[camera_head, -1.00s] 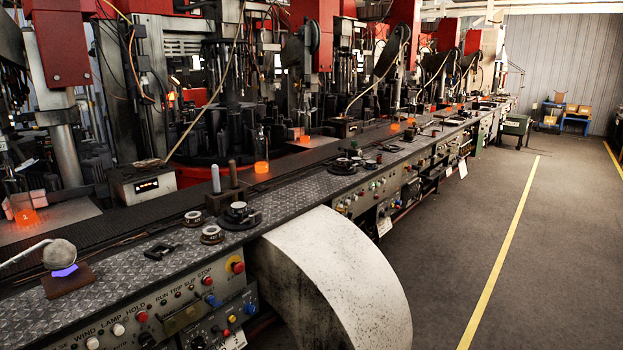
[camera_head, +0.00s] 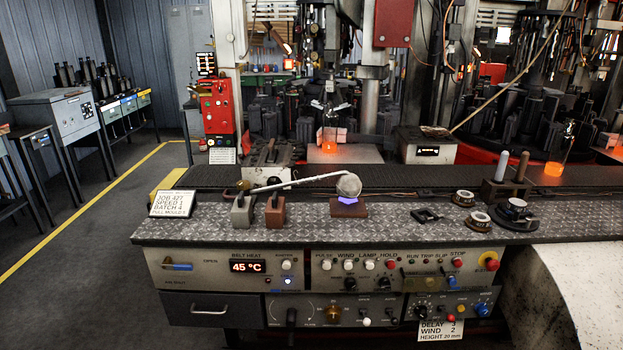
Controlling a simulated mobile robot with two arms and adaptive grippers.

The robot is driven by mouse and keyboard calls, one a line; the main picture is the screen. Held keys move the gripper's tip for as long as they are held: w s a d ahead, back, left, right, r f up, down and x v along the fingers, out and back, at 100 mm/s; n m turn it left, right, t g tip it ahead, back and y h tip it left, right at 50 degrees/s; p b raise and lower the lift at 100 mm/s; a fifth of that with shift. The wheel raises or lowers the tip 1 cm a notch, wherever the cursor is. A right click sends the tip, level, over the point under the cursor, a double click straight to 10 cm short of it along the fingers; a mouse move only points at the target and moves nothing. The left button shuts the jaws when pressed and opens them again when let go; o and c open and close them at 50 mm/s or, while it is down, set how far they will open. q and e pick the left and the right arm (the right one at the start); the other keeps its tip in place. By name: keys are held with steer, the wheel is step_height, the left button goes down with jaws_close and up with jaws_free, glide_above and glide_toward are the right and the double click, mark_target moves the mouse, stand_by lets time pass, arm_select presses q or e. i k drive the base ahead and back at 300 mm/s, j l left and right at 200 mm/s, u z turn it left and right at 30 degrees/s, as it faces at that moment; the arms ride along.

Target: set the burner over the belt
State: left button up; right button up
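The burner has a round grey head (camera_head: 348,186) on a pale pipe (camera_head: 295,184) that runs left to a brass-coloured fitting by a grey block (camera_head: 242,212). A blue-violet glow (camera_head: 347,200) shows under the head. The head sits over a brown block (camera_head: 349,210) on the patterned metal ledge, in front of the belt. The dark belt (camera_head: 400,178) runs left to right behind the ledge. Neither of my grippers shows in the head view.
A brown block (camera_head: 275,212) stands by the grey one. A sign (camera_head: 172,204) is at the ledge's left end. Below is a control panel with a 45 °C display (camera_head: 249,267). Glowing orange pieces (camera_head: 330,147) sit behind the belt. Open floor (camera_head: 90,240) lies left.

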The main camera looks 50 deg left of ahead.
mark_target(348, 186)
steer(key=u, duration=1.5)
